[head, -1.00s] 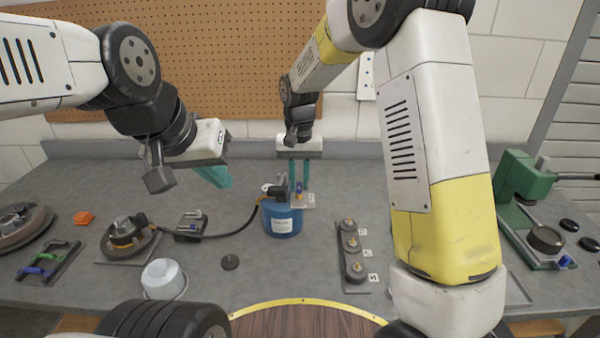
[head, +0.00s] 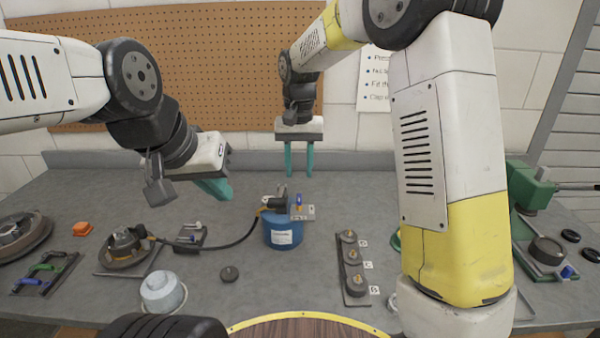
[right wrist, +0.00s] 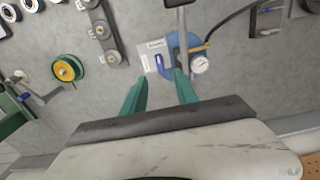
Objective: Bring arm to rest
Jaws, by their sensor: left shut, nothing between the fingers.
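My right gripper (head: 299,174) hangs in the air above and behind the blue canister (head: 283,232). Its two teal fingers point down, apart, with nothing between them; they also show apart in the right wrist view (right wrist: 160,84). The canister carries a valve with a blue lever and a small pale tag plate (head: 301,212), and a gauge (right wrist: 199,64) shows in the right wrist view. My left gripper (head: 226,194) is shut and empty, held above the bench on the left, its teal fingers pointing down to the right.
The grey bench (head: 120,200) bears a hose leading to a round burner-like part (head: 124,245), a white cup (head: 161,290), a rail with several weights (head: 352,265) and a green press (head: 540,235). A pegboard (head: 180,65) stands behind. My right arm hides part of the bench.

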